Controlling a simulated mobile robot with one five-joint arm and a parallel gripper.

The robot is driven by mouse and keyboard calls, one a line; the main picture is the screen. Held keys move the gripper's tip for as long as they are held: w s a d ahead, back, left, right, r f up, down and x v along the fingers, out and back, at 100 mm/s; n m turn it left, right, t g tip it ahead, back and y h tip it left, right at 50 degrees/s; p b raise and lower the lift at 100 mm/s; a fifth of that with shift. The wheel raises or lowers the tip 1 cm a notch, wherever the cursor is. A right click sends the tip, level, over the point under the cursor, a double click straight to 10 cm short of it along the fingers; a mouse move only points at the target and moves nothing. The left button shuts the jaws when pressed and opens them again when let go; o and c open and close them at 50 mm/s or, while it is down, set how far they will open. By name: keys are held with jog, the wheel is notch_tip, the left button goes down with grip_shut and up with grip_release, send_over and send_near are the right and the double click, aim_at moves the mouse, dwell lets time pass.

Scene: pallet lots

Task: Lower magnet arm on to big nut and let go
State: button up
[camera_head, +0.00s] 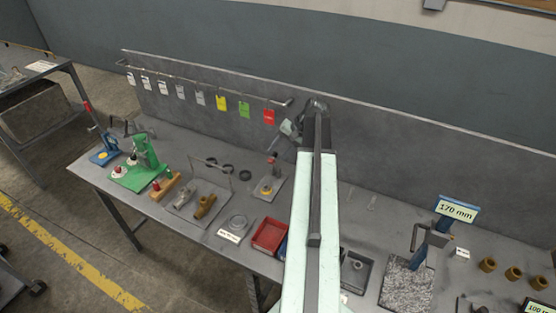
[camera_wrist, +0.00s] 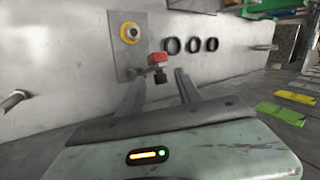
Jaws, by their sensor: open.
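The magnet arm shows as a dark post with a red top (camera_head: 272,159) on a grey base plate. In the wrist view its red top (camera_wrist: 158,58) and black part below lie between and just beyond my fingertips. The big nut (camera_head: 266,190), a brass ring, sits on the same plate in front of the post; it also shows in the wrist view (camera_wrist: 130,33). My gripper (camera_wrist: 162,78) is open, with both fingers apart and nothing gripped. In the head view my gripper (camera_head: 289,128) is above and right of the post. Whether magnet and nut touch is too small to tell.
Black rings (camera_wrist: 192,45) lie beside the plate. A wire frame (camera_head: 212,168), a red bin (camera_head: 269,236) and a green fixture (camera_head: 142,160) share the bench. Coloured tags (camera_head: 244,109) hang from a rail behind. My arm hides the bench's middle.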

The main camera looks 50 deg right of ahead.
jog(key=shift+x, duration=0.8)
jog(key=shift+r, duration=0.1)
grip_shut()
dwell(0.7)
